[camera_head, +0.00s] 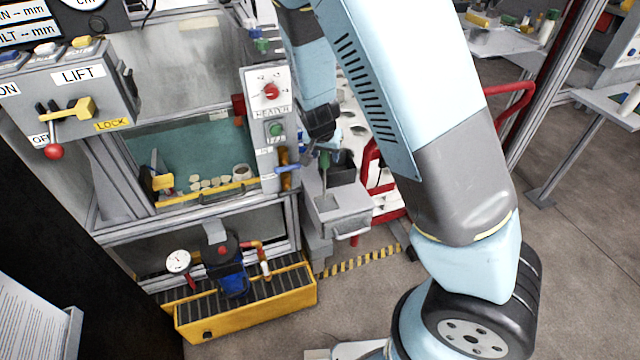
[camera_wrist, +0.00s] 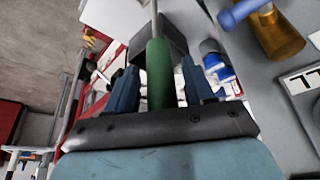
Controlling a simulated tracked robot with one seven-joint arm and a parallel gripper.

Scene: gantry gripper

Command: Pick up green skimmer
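The green skimmer shows in the head view as a green handle (camera_head: 324,160) with a thin shaft pointing down over a small grey shelf. In the wrist view its green handle (camera_wrist: 158,75) stands between the two blue fingers of my gripper (camera_wrist: 161,85). A narrow gap shows on each side of the handle, so my gripper is open around it and does not appear to press on it. In the head view my gripper (camera_head: 325,141) is small and partly hidden at the top of the handle. The skimmer's lower end is hard to make out.
The grey shelf (camera_head: 338,215) juts out beside the cabinet. The control panel (camera_head: 268,105) with knobs stands close on the left. A red-framed cart (camera_head: 372,190) is behind and to the right. A yellow tray (camera_head: 250,306) with a pump lies on the floor.

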